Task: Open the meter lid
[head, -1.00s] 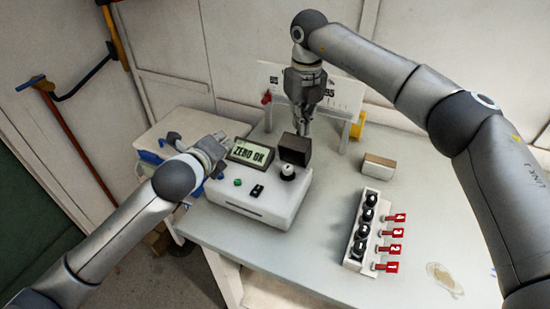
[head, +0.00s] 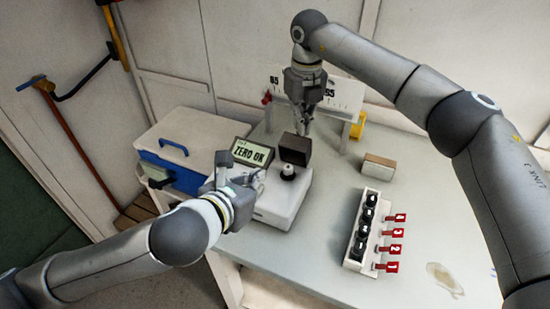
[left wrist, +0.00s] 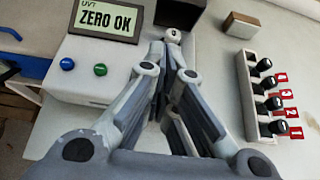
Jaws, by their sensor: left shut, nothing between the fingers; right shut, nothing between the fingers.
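The white meter (head: 285,205) stands on the table with its display (head: 249,152) reading "ZERO OK". A dark, box-like lid (head: 295,149) stands up at its back right, behind a small white-topped round piece (head: 288,169). The lid's lower part also shows in the left wrist view (left wrist: 181,13). My left gripper (head: 258,180) is shut and empty over the meter's front, hiding its buttons in the head view. In the left wrist view its fingers (left wrist: 166,52) point at the round piece. My right gripper (head: 304,130) is shut, pointing down just behind the lid; contact is unclear.
A white rack (head: 352,261) with several black-capped vials and red numbered tags stands right of the meter. A small brown-and-white block (head: 379,168) lies behind it. A blue-and-white cooler (head: 183,140) stands at left. A white scale panel (head: 345,95) stands at the back.

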